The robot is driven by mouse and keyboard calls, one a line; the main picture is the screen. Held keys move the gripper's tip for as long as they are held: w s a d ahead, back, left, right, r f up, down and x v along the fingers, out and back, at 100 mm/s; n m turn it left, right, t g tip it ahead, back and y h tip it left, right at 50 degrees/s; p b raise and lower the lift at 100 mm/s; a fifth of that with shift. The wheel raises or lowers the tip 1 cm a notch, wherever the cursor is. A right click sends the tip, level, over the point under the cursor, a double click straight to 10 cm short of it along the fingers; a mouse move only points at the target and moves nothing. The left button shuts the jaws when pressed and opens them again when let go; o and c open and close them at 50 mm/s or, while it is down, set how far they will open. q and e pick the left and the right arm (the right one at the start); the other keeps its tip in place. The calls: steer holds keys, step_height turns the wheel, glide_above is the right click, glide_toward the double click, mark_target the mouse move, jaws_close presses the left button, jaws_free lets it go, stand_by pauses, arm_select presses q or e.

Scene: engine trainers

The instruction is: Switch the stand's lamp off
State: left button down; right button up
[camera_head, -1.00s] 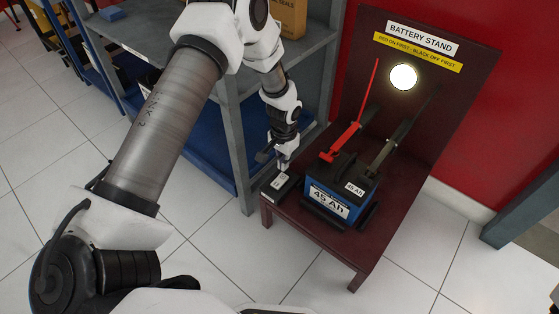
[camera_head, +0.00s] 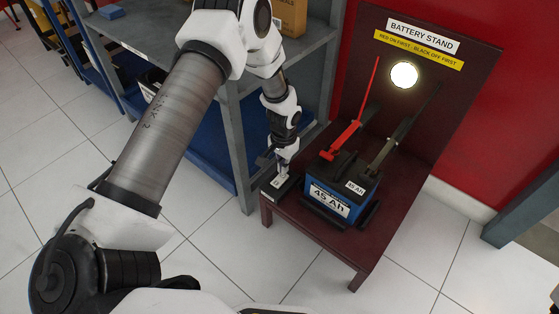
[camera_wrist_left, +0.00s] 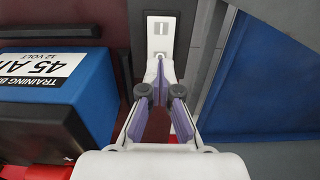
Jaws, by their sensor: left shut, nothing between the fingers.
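The battery stand (camera_head: 335,250) is a dark red bench with an upright back panel. Its round lamp (camera_head: 403,75) glows on that panel. A small dark switch box (camera_head: 270,191) with a pale top sits at the bench's left front corner. In the left wrist view the switch's pale plate (camera_wrist_left: 161,27) lies just beyond the fingertips. My left gripper (camera_head: 282,170) is shut and empty, pointing down at the switch; its fingers also show in the left wrist view (camera_wrist_left: 160,66). I cannot tell whether the tips touch the switch. My right gripper is not in view.
A blue 45 Ah battery (camera_head: 327,201) stands right of the switch, close to my left gripper. A grey shelf (camera_head: 240,150) stands close on the left.

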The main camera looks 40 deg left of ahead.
arm_select(q)
steer(key=shift+f+b, duration=0.5)
steer(key=shift+f, duration=0.65)
stand_by(0.9)
step_height(320, 180, up, 7)
steer(key=p, duration=0.7)
steer(key=shift+r, duration=0.1)
stand_by(0.3)
